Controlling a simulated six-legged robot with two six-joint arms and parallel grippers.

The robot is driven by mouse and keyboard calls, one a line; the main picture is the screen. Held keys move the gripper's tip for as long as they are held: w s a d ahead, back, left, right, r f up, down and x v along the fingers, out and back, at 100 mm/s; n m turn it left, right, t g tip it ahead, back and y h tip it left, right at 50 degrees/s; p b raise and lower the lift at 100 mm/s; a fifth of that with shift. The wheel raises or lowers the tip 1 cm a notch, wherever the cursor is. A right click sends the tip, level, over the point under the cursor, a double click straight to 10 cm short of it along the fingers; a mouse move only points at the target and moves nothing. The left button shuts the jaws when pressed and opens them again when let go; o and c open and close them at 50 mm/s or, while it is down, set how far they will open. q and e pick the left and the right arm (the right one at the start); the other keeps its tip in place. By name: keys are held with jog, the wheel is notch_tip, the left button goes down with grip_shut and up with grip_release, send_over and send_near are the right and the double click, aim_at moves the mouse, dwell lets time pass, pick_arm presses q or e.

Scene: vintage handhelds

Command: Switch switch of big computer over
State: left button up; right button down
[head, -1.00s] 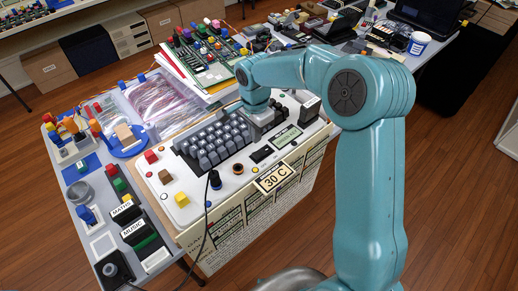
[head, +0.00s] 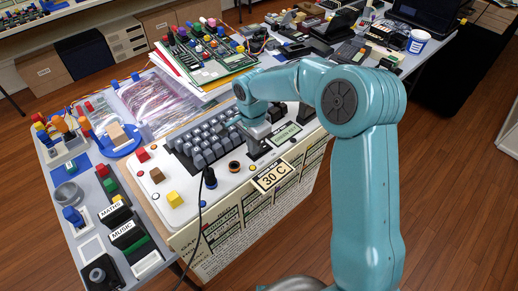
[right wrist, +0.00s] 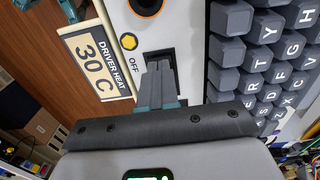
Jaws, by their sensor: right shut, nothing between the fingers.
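The big computer (head: 237,181) is a white console with a grey keyboard (head: 209,142), on the near part of the table. Its switch (right wrist: 160,55) is a black part set in the white panel beside the printed word OFF, seen in the right wrist view. My right gripper (right wrist: 158,68) is shut and empty, its fingertips at the switch and partly covering it. I cannot tell whether they touch it or which way it is tipped. In the head view the right gripper (head: 257,152) points down at the panel between the keyboard and the small display (head: 286,134). My left gripper is not in view.
A "30 C" label (head: 271,177) sits at the console's front edge, near a yellow button (right wrist: 129,41) and an orange-ringed round socket (head: 234,166). A black cable (head: 202,205) hangs over the front. Coloured parts crowd the table's left side; circuit boards (head: 207,52) lie behind.

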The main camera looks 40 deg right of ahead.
jog(key=shift+f+b, duration=0.35)
jog(key=shift+f, duration=0.1)
jog(key=shift+r, duration=0.1)
notch_tip(320, 180, up, 4)
jog(key=p, duration=0.2)
jog(key=shift+p, duration=0.4)
jog(key=shift+r, duration=0.2)
notch_tip(320, 180, up, 16)
jog(key=shift+f, duration=0.15)
